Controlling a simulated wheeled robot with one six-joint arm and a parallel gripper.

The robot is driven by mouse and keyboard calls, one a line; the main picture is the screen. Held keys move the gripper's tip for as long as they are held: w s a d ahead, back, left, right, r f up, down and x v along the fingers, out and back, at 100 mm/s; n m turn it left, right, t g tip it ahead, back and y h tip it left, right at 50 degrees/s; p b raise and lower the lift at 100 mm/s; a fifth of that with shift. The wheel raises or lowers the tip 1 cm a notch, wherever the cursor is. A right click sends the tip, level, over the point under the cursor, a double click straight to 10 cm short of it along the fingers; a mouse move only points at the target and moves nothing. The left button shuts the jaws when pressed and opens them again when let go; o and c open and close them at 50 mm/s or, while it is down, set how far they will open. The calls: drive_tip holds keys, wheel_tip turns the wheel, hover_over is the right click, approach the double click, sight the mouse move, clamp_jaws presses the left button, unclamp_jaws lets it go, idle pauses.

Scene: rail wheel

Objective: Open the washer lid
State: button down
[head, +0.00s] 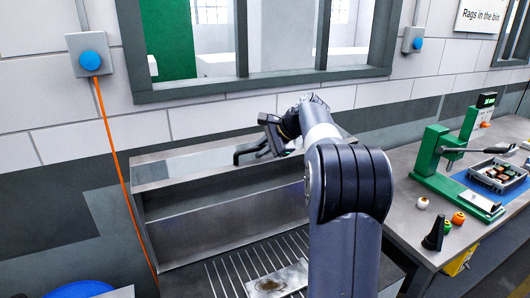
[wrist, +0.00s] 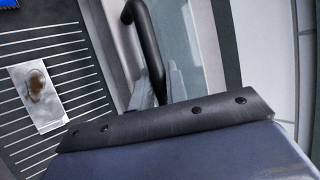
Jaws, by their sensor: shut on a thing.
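The washer is a grey metal box, and its lid (head: 165,170) is at the back, under the window. The lid looks raised, as the slatted grate (head: 225,278) inside shows in front of it. A black bar handle (head: 243,154) is on the lid; it also shows in the wrist view (wrist: 149,45). My gripper (head: 272,137) is at the right end of the handle and shut on it. The fingertips are partly hidden by my arm in the head view, and the wrist view shows mostly the gripper's body.
A stained flat plate (head: 278,281) lies on the grate. A bench (head: 400,215) at right carries a green press (head: 436,165), a grey tray (head: 497,175) and small coloured knobs. An orange cable (head: 112,150) hangs at left. The wall and window frame are close behind the lid.

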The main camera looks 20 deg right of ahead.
drive_tip(key=shift+w, duration=0.25)
drive_tip(key=c, duration=1.7)
unclamp_jaws()
drive_tip(key=shift+s, duration=0.1)
drive_tip(key=b+v, duration=0.1)
drive_tip(key=v, duration=0.9)
drive_tip(key=shift+s+d+r+b, duration=0.1)
drive_tip(key=shift+s+r+b, duration=0.1)
drive_tip(key=shift+r+b, duration=0.15)
drive_tip(key=p+x, duration=0.1)
drive_tip(key=x, duration=0.9)
drive_tip(key=shift+w+f+p, duration=0.25)
drive_tip(key=shift+f+p, duration=0.05)
drive_tip(key=shift+p, duration=0.1)
drive_tip(key=shift+s, duration=0.25)
drive_tip(key=shift+f, duration=0.15)
